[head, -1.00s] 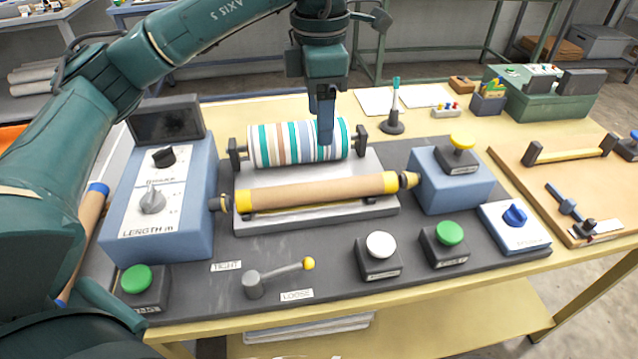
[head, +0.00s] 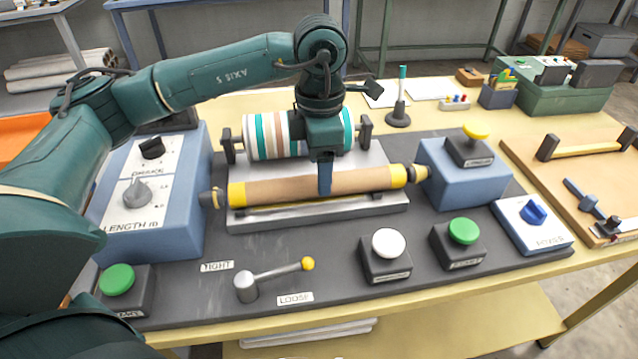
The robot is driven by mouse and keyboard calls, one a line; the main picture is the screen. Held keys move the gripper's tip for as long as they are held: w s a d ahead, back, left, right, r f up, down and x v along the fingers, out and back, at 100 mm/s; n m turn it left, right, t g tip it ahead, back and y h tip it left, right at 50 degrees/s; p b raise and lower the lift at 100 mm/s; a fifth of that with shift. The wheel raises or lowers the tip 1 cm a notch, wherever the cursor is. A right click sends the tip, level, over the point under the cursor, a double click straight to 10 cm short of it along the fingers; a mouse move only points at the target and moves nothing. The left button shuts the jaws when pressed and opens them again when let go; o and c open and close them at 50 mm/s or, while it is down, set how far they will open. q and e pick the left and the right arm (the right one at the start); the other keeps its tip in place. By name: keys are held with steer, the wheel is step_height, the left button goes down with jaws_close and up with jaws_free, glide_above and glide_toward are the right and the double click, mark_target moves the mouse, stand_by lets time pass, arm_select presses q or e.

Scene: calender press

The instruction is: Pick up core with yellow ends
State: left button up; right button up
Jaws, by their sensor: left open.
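The core with yellow ends (head: 275,187) is a brown tube lying level between two dark-and-wooden end holders, above a grey metal bed. My left gripper (head: 325,188) points down at the middle of the core. Its visible blue finger overlaps the front of the tube in the head view. The gripper is open; the other finger is hidden, and I cannot tell whether the finger touches the core. My right gripper is not in view.
A striped roll (head: 268,137) sits just behind the core. A blue control box (head: 180,200) stands left, another blue box (head: 465,185) right. A lever with a yellow knob (head: 307,264) and a white button (head: 385,243) are in front.

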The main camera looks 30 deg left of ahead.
arm_select(q)
step_height(320, 180, down, 4)
steer(key=shift+s+r, duration=0.1)
steer(key=shift+r, duration=0.15)
steer(key=c, duration=1.1)
